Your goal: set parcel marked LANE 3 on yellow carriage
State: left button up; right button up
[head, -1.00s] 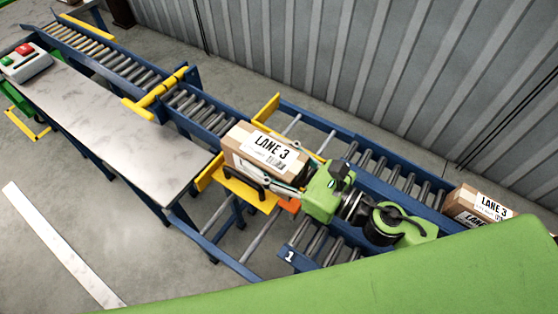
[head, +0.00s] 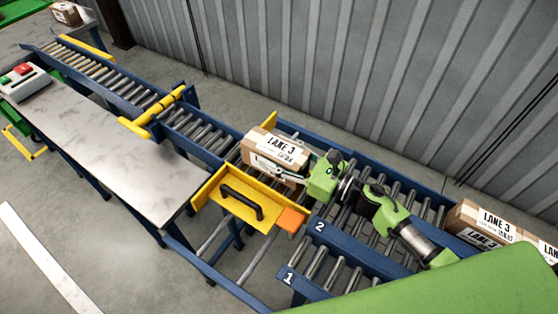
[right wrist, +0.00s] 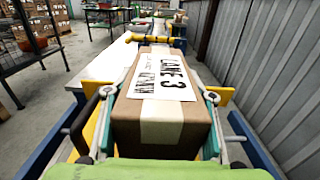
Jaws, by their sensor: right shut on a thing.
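A brown parcel marked LANE 3 (head: 262,140) is over the yellow carriage (head: 208,194), towards its far side. I cannot tell whether it touches the carriage bed. The carriage has a front plate with a black handle (head: 243,203) and an orange block (head: 290,219). My right gripper (head: 276,166) is shut on the parcel, with one finger along its near side. In the right wrist view, fingers lie on both sides of the parcel (right wrist: 160,128), label up. My left gripper is not in view.
More LANE 3 parcels (head: 482,217) sit at the right. Roller lanes marked 2 and 1 (head: 320,268) lie right of the carriage. A roller conveyor with a yellow gate (head: 153,112) runs to the upper left, beside a metal table (head: 120,140). A corrugated wall (head: 360,70) stands behind.

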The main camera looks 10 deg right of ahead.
jog(key=shift+w+d+f, duration=0.2)
jog(key=shift+w+f, duration=0.15)
jog(key=shift+f, duration=1.55)
jog(key=shift+f+b, duration=0.65)
jog(key=shift+b, duration=0.35)
jog(key=o, duration=1.4)
jog(key=shift+s, duration=0.1)
jog(key=shift+r, duration=0.1)
